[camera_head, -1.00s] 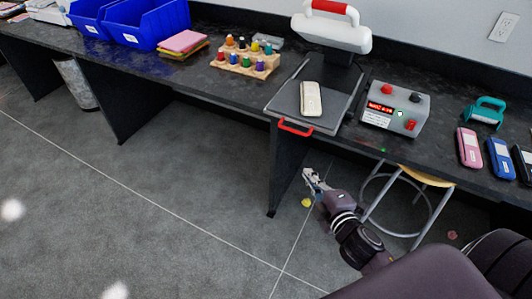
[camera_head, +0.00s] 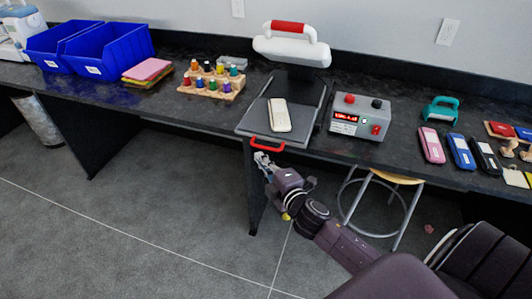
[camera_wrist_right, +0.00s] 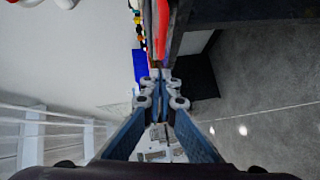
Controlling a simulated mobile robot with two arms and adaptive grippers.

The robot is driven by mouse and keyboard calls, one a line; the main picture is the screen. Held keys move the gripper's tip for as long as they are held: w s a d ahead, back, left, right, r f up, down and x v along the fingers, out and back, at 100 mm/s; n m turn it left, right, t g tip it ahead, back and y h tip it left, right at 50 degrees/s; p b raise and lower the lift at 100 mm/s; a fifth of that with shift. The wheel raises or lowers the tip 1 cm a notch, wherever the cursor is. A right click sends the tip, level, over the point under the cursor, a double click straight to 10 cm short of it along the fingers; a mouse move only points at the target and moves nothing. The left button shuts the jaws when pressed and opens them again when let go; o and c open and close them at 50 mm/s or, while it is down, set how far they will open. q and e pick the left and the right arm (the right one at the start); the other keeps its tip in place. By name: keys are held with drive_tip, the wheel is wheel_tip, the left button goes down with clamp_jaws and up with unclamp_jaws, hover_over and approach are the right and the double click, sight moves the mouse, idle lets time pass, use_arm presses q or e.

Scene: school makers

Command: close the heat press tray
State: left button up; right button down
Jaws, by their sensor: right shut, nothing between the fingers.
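The heat press tray (camera_head: 247,121) is a dark plate pulled out toward the counter's front edge, with a cream phone-like item (camera_head: 279,115) lying on it. Its red handle (camera_head: 268,146) sticks out past the edge. The white press head (camera_head: 291,50) with a red grip is raised behind it. My right gripper (camera_head: 263,160) is shut and empty, just below and in front of the red handle. In the right wrist view the closed fingertips (camera_wrist_right: 160,78) are close to the red handle (camera_wrist_right: 162,35); I cannot tell if they touch. My left gripper is not in view.
A grey control box (camera_head: 357,117) stands right of the press. A wooden rack (camera_head: 211,85) of coloured spools and blue bins (camera_head: 105,48) stand to the left. A stool (camera_head: 398,178) is under the counter. Floor in front is clear.

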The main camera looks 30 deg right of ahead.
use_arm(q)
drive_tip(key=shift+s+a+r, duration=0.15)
use_arm(e)
drive_tip(key=shift+w+d+f, duration=0.2)
drive_tip(key=shift+w+d, duration=0.3)
drive_tip(key=shift+d, duration=0.2)
drive_tip(key=shift+w+d+f, duration=0.15)
drive_tip(key=shift+w+d, duration=0.35)
drive_tip(key=shift+d, duration=0.2)
